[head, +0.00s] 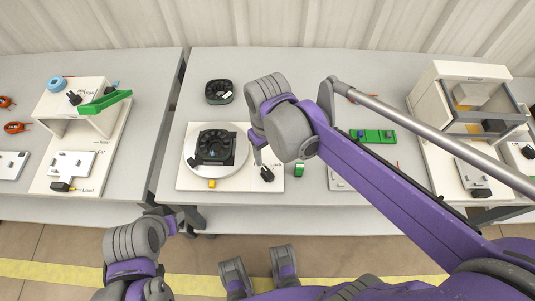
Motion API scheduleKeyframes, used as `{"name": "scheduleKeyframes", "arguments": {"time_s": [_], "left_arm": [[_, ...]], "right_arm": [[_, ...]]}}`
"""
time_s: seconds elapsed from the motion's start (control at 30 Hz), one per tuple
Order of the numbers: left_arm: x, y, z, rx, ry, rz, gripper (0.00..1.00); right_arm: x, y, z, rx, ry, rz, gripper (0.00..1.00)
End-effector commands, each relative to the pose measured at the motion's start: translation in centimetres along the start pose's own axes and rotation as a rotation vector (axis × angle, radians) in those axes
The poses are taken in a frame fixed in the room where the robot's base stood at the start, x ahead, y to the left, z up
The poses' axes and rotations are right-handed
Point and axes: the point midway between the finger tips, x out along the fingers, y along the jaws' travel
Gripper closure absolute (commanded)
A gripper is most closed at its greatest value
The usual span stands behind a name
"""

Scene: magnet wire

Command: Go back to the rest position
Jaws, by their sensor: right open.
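My right arm reaches in from the right over the middle table (300,60). My right gripper (258,153), partly hidden by its wrist, points down near the right side of a white board (187,165). It is open, and I see nothing held in it. A black fan-like part (214,146) sits on a round light plate on that board, left of the gripper. A small dark clamp-like piece (266,174) lies just below the gripper by the word "Lock". My left arm (135,240) is low at the bottom left, in front of the tables; its gripper's jaws cannot be made out.
A black ring-shaped part (219,91) lies behind the board. A small green block (299,170) and a green board (372,136) lie to the right. A white frame fixture (425,100) stands at right.

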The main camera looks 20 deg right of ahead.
Motion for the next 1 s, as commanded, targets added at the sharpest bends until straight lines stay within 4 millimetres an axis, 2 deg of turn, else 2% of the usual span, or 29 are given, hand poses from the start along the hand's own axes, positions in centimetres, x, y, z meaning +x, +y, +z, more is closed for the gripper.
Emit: {"name": "scheduleKeyframes", "arguments": {"time_s": [0.43,0.53,0.67,0.8,1.0], "left_arm": [[0.0,0.0,0.0,0.0,0.0,0.0,0.5],[-0.5,0.0,-0.3,0.0,0.002,0.0,0.5],[-2.0,0.0,-1.3,0.0,0.008,0.0,0.5],[-4.1,0.0,-2.8,0.0,0.018,0.0,0.5],[-6.4,0.0,-4.6,0.0,0.031,0.0,0.5]], "right_arm": [[0.0,0.0,0.0,0.001,0.001,0.0,0.45],[-0.5,0.4,0.6,0.018,0.022,0.004,0.45],[-2.1,1.6,2.9,0.084,0.106,0.017,0.45],[-3.7,3.1,6.1,0.186,0.242,0.039,0.45],[-4.8,4.5,9.1,0.299,0.404,0.07,0.45]]}}
